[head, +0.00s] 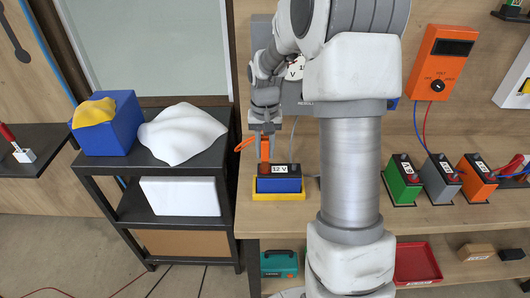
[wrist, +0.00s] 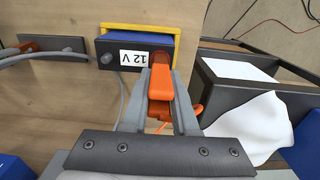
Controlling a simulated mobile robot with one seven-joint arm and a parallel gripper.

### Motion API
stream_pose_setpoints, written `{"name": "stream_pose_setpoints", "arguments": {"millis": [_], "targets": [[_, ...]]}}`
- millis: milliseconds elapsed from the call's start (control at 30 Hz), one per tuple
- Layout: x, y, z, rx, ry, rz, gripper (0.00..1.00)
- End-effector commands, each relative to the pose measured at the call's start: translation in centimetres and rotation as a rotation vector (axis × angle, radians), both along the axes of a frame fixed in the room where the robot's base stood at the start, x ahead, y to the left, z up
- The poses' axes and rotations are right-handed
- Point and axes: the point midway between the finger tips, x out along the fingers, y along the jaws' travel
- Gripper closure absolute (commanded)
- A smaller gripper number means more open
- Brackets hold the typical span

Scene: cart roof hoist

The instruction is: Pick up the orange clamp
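The orange clamp (head: 265,148) is upright at the end of a battery labelled 12 V (head: 279,184), its lower end at the battery's top. In the wrist view the clamp (wrist: 160,88) lies between the two fingers, which press against both its sides. My gripper (head: 263,136) is shut on it from above. An orange piece, perhaps its lead (head: 244,144), sticks out to the left. The battery is blue with a black top and sits in a yellow tray (head: 279,196). Whether the clamp's jaws still touch a terminal is hidden.
Right on the bench (head: 360,215) stand green (head: 402,180), grey (head: 440,178) and orange (head: 476,178) batteries. An orange meter (head: 440,62) hangs on the wall. Left is a dark cart (head: 150,180) with a blue box (head: 107,125) and white cloth (head: 182,133).

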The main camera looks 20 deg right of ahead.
Motion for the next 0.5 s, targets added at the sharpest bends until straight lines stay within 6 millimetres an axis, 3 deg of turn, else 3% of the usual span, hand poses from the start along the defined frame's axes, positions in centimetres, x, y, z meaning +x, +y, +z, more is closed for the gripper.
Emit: {"name": "stream_pose_setpoints", "arguments": {"millis": [100,500], "targets": [[0.01,0.00,0.03,0.000,0.000,0.000,1.00],[0.02,-0.01,0.05,0.000,-0.001,0.000,1.00]]}}
